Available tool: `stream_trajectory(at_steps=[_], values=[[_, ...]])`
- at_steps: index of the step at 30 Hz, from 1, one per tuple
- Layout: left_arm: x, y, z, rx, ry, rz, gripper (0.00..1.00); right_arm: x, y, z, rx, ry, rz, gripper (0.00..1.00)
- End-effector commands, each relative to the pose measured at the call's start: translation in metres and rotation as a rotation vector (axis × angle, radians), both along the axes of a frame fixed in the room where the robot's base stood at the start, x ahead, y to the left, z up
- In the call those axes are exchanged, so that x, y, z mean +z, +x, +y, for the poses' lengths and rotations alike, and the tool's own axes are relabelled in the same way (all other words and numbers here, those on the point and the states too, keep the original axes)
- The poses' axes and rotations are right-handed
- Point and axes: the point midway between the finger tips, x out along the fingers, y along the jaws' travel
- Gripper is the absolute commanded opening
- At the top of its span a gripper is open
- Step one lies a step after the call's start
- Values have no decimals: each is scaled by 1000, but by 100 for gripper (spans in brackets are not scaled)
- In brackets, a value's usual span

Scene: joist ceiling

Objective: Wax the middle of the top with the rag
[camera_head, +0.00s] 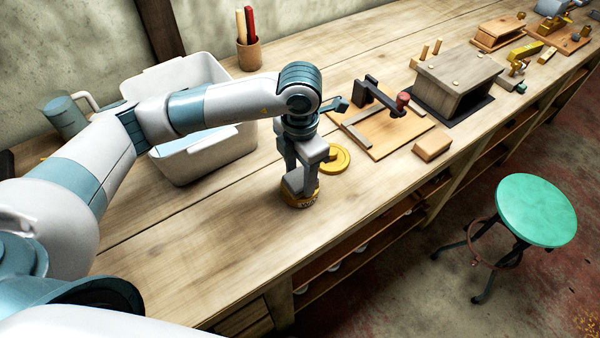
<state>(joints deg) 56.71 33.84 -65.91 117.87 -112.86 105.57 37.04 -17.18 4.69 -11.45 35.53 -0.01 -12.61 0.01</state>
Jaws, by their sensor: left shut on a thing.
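My left gripper (300,178) points down over the near middle of the bench and is shut on a small pale grey thing, which looks like the rag (295,184); the fingers hide much of it. The rag is right at the mouth of a round brown-gold tin (301,199); I cannot tell whether it touches the wax inside. A yellow round lid (337,160) lies just behind the tin. The small wooden piece with the grey-brown top (460,68) stands on a dark mat (475,112) to the right, apart from the gripper. My right gripper is not in view.
A white tub (205,155) and a grey can (65,118) stand behind my left arm. A board with a clamp (385,138) and a wooden block (433,146) lie between tin and mat. A pen cup (249,55) is at the back. A green stool (536,210) stands on the floor.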

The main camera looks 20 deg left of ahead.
Motion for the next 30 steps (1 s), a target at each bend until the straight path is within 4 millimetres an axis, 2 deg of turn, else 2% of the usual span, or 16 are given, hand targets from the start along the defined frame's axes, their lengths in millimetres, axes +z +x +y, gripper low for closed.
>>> stream_trajectory(at_steps=[11,30], values=[[-1,0,0,0,0,0,30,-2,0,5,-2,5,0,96],[-2,-1,0,-1,0,1,30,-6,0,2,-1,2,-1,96]])
